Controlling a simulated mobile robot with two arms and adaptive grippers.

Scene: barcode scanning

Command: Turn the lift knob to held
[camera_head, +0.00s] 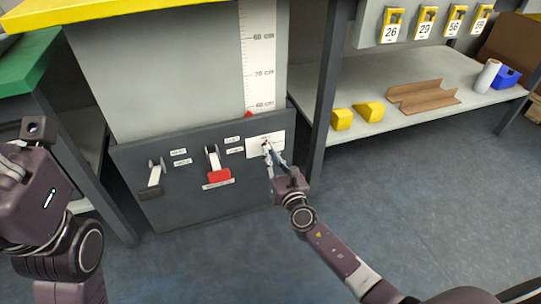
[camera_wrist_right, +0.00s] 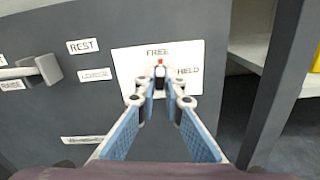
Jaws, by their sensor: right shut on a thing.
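The lift knob (camera_wrist_right: 160,72) is a small dark knob with a red mark. It sits on a white plate (camera_wrist_right: 125,60) lettered FREE at the top and HELD at the right. The red mark points up toward FREE. My right gripper (camera_wrist_right: 160,92) is shut on the knob, its blue-padded fingers on either side, hiding much of it. In the head view the right gripper (camera_head: 267,150) is at the white plate (camera_head: 254,147) on the grey panel. My left gripper (camera_head: 10,168) is only partly in view at the left edge, and its fingers cannot be made out.
Left of the plate on the panel (camera_head: 190,205) are a red-ended lever (camera_head: 218,176) and a dark-ended lever (camera_head: 153,180). A dark post (camera_head: 322,100) stands close to the right. Beyond it a shelf (camera_head: 400,115) carries yellow blocks (camera_head: 342,119) and brown angled pieces (camera_head: 425,96).

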